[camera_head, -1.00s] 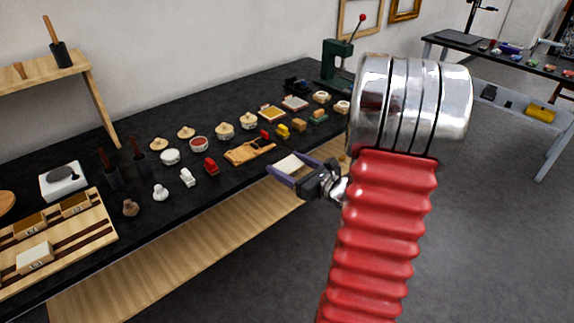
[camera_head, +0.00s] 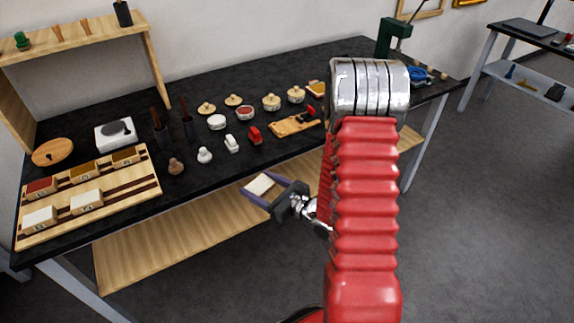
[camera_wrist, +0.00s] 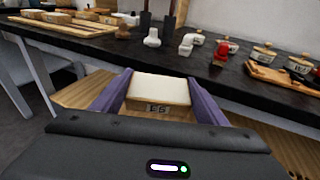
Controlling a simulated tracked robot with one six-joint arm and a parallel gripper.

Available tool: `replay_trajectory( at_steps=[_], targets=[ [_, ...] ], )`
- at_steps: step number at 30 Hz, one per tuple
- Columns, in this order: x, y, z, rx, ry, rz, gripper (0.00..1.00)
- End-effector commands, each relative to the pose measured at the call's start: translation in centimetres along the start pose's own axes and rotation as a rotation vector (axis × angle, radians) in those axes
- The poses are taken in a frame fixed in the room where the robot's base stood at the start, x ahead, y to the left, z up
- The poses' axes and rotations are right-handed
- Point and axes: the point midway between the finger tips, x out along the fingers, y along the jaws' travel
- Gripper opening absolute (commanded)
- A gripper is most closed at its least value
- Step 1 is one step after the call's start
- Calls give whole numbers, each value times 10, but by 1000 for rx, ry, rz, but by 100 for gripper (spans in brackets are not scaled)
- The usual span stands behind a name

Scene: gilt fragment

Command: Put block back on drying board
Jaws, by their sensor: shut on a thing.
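My gripper (camera_head: 264,193) is shut on a cream-topped block (camera_head: 262,184), held between its two purple fingers in front of the table's front edge. In the wrist view the block (camera_wrist: 158,90) lies level between the fingers, with dark marks on its near face. The drying board (camera_head: 150,190) is a pale wooden board with dark slats at the left end of the table. Several blocks stand on it: a red-topped one (camera_head: 41,188), two brown-topped ones (camera_head: 84,171) and two cream-topped ones (camera_head: 87,202). Bare board shows at its right front.
Small pieces, white (camera_head: 205,155) and red (camera_head: 254,135), stand on the black table between the board and my gripper. Lidded pots (camera_head: 271,101) and a wooden tray (camera_head: 290,127) are farther right. A wooden shelf (camera_head: 170,240) lies under the table.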

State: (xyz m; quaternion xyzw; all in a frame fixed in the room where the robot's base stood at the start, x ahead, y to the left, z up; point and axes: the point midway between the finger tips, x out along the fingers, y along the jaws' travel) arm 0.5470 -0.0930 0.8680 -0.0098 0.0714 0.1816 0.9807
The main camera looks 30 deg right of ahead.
Motion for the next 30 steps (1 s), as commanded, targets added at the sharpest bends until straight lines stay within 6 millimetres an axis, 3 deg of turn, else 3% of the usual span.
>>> replay_trajectory(
  at_steps=[3, 6, 10, 30],
  targets=[
    [17, 41, -22, -7, 6, 65, 44],
    [25, 65, -34, -16, 8, 101, 44],
    [30, 82, -43, -24, 7, 128, 44],
    [30, 83, -44, -26, 6, 129, 44]
  ],
)
